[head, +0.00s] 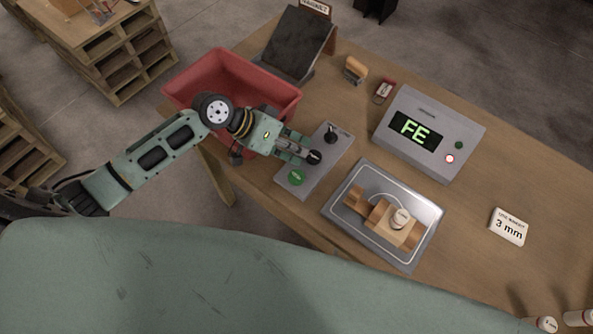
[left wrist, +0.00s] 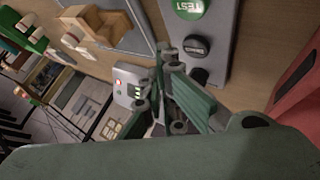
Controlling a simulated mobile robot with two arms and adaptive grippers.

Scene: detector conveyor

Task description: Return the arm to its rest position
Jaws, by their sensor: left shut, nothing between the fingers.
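My left arm reaches in from the left over the red bin in the head view. Its gripper (head: 303,154) is shut and empty, with its tips over the grey control panel (head: 290,188), close to a black knob (head: 315,157). I cannot tell whether it touches the knob. In the left wrist view the closed fingers (left wrist: 168,62) point toward the panel (left wrist: 217,62), beside the black knobs. The panel also carries a green button (head: 297,177) and a second black knob (head: 332,134). My right gripper is not in view.
The red bin (head: 202,68) stands below my arm. A grey box with an "FE" display (head: 415,130) and a metal plate (head: 338,205) bearing a wooden piece and a white cylinder (head: 401,218) lie to the right. A "3 mm" card (head: 509,227) lies farther right.

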